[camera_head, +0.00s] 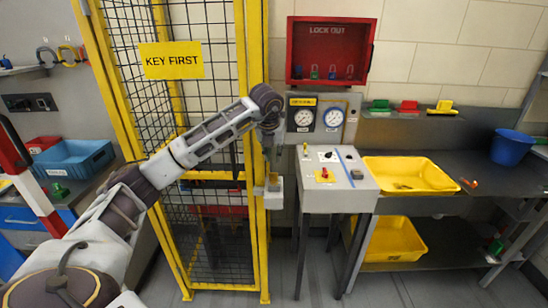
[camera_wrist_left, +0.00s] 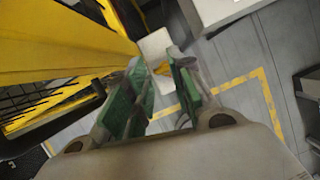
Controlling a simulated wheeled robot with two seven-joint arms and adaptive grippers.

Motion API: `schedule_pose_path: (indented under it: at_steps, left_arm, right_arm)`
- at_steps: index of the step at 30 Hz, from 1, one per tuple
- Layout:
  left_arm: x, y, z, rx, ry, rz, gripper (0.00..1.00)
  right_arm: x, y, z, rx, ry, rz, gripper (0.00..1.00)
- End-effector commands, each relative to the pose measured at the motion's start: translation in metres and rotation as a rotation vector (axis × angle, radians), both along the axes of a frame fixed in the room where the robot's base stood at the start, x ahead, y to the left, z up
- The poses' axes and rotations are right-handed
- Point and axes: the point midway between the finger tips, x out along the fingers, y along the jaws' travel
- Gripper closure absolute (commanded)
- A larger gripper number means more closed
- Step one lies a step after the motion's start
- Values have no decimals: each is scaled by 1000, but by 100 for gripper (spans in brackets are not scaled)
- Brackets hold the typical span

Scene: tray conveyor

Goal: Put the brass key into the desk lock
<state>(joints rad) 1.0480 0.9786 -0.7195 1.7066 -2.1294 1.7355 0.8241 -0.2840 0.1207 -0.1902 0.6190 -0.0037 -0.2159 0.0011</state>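My left gripper (camera_head: 274,152) points down beside the yellow gate post, above a small light grey box (camera_head: 274,198) on the post. A small yellow-brass piece (camera_head: 273,179), which looks like the brass key, sits at the top of that box. In the left wrist view, the green-padded fingers of the left gripper (camera_wrist_left: 164,82) are apart, and the brass piece (camera_wrist_left: 162,69) shows between and beyond them, against the pale box (camera_wrist_left: 157,45). A yellow plate with a red part (camera_head: 325,175) on the grey desk (camera_head: 345,195) may be the desk lock. My right gripper is not in view.
The yellow mesh gate (camera_head: 180,120) with a "KEY FIRST" sign (camera_head: 171,61) stands left of the desk. A red lockout box (camera_head: 331,50) and two gauges (camera_head: 318,118) are behind the desk. A yellow tray (camera_head: 410,176) lies to its right.

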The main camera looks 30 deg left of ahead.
Motion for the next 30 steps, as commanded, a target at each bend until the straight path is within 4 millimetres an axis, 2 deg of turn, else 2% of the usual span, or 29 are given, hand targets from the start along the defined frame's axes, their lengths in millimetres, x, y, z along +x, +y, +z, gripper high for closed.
schedule_pose_path:
  at_steps: [15, 21, 30]
  left_arm:
    - [-27, -10, 69, 0, -2, -1, 77]
    - [-32, -12, 82, 0, 0, 0, 77]
    - [-33, -12, 85, 0, 1, -1, 77]
  right_arm:
    - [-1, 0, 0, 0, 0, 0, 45]
    - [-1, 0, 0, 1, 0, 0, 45]
    - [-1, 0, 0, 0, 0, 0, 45]
